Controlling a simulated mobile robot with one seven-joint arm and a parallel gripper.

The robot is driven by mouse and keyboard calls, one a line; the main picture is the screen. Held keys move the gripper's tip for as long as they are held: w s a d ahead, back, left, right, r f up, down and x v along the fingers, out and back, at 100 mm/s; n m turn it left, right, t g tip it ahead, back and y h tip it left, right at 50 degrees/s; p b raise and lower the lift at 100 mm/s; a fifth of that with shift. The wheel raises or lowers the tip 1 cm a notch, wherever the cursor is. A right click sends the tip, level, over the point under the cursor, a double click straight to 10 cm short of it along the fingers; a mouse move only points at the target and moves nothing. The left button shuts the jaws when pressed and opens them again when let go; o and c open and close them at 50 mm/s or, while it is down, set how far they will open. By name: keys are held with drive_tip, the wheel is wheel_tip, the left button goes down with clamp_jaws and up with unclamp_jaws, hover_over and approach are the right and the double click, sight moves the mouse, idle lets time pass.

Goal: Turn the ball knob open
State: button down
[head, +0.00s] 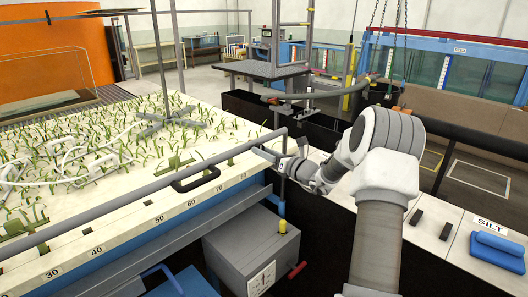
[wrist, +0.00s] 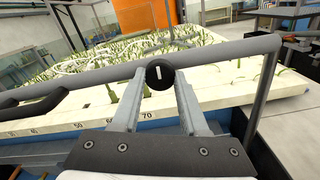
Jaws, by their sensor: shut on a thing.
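The ball knob (wrist: 159,76) is black and round with a short white upright mark on its face. In the wrist view it sits between the two fingertips of my gripper (wrist: 160,82), in front of the grey rail (wrist: 110,75). My gripper is shut on the knob, one finger on each side. In the head view my gripper (head: 268,151) reaches the right end of the rail, at the corner of the planted flume bed. The knob cannot be made out there, and what it is mounted on is hidden.
A black handle (head: 196,179) is on the flume's near side, left of my gripper. A grey box (head: 252,248) with a yellow knob and red lever stands below. A white bench with a blue pad (head: 497,250) is at right. Green plants cover the bed.

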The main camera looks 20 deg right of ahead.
drive_tip(key=shift+m+p, duration=5.8)
drive_tip(key=shift+m, duration=2.9)
drive_tip(key=shift+c, duration=2.2)
unclamp_jaws()
